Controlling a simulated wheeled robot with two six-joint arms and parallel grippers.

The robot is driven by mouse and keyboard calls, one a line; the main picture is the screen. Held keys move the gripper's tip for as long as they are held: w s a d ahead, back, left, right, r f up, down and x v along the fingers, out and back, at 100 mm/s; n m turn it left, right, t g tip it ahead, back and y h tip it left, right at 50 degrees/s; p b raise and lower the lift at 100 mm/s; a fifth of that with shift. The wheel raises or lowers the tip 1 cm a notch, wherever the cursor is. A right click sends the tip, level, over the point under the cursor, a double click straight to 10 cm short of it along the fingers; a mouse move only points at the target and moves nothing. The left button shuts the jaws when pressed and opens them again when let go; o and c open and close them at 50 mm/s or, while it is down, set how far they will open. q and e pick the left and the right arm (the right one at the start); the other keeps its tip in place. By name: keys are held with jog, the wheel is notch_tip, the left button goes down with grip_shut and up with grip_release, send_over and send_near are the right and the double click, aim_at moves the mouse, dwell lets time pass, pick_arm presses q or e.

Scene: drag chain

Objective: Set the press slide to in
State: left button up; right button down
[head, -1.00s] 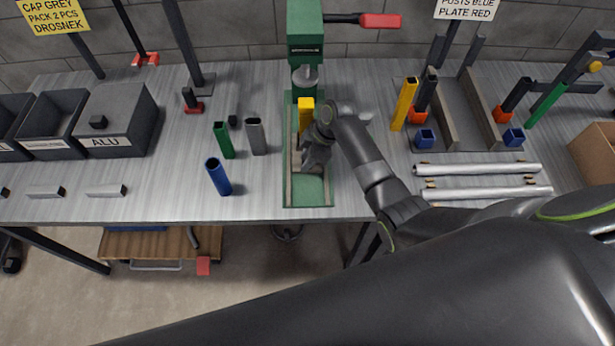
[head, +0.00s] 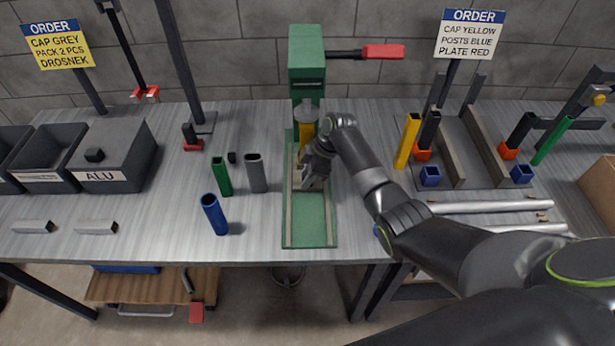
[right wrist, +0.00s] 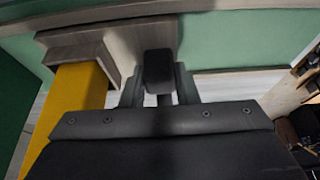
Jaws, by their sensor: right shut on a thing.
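The green press (head: 306,58) stands at the back middle of the bench, with a red-ended lever to its right. Its green base (head: 310,236) runs toward me between two rails. The grey press slide (head: 297,181) sits between these rails toward the press end, partly hidden by my right gripper. A yellow post (head: 306,134) stands upright at the slide's back, close below the press ram; it also shows in the right wrist view (right wrist: 76,100). My right gripper (head: 314,178) is shut on the slide's dark knob (right wrist: 158,70). My left gripper is out of view.
Green (head: 221,176), grey (head: 256,173) and blue (head: 214,214) tubes stand left of the press. A fixture with posts (head: 452,150) and silver rods (head: 485,207) lie to the right. The base's front stretch is clear.

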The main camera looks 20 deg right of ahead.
jog(key=shift+w+r, duration=0.2)
jog(key=c, duration=1.4)
grip_release()
jog(key=shift+d, duration=0.1)
jog(key=shift+o, duration=1.4)
jog(key=shift+w+f, duration=0.15)
jog(key=shift+f, duration=0.05)
jog(key=shift+r, duration=0.1)
jog(key=b+v, duration=0.1)
jog(key=v, duration=1.1)
jog(key=shift+b, duration=0.4)
